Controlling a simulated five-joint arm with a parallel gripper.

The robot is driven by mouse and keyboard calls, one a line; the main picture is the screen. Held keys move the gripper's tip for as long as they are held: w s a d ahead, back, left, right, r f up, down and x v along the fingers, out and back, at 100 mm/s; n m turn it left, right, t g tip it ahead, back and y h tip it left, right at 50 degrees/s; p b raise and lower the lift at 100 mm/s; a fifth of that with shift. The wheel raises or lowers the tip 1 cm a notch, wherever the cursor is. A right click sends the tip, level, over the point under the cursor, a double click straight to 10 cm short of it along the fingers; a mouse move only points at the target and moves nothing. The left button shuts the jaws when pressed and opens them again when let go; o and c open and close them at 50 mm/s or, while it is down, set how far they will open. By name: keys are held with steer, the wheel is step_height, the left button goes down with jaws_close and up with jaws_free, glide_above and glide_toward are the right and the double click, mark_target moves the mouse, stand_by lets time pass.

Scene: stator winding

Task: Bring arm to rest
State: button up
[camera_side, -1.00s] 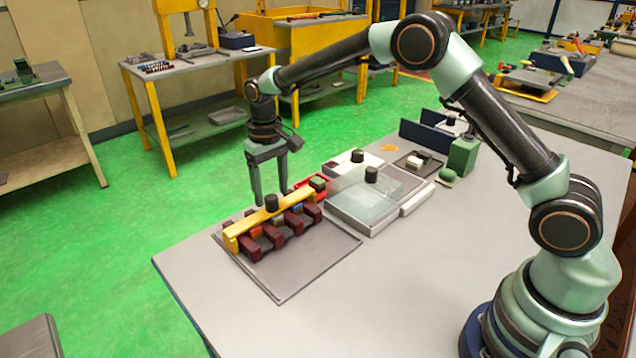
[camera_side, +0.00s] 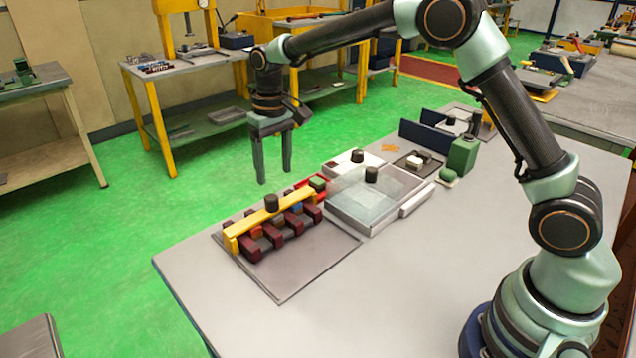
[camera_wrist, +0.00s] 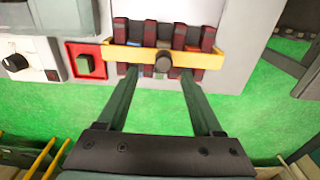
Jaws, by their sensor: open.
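My gripper (camera_side: 274,180) is open and empty, fingers pointing down, in the air above and behind the back edge of the table. In the wrist view my gripper (camera_wrist: 158,72) shows two spread fingers with nothing between them. Beyond the fingertips is a row of dark red stator pieces (camera_side: 251,250) with a yellow bar (camera_side: 245,225) lying across them. A black knob (camera_side: 271,202) stands on the bar, and the knob also shows in the wrist view (camera_wrist: 163,61). The gripper is clear of the bar and the pieces.
The stator row sits on a grey mat (camera_side: 300,278). The table's front (camera_side: 370,315) is clear.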

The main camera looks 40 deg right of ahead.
steer(key=s+d+r+t, duration=0.3)
steer(key=s+d+r, duration=0.2)
steer(key=s+r, duration=0.55)
steer(key=s+d+t, duration=0.2)
steer(key=s+d, duration=0.1)
steer(key=s, duration=0.9)
steer(key=shift+f, duration=0.25)
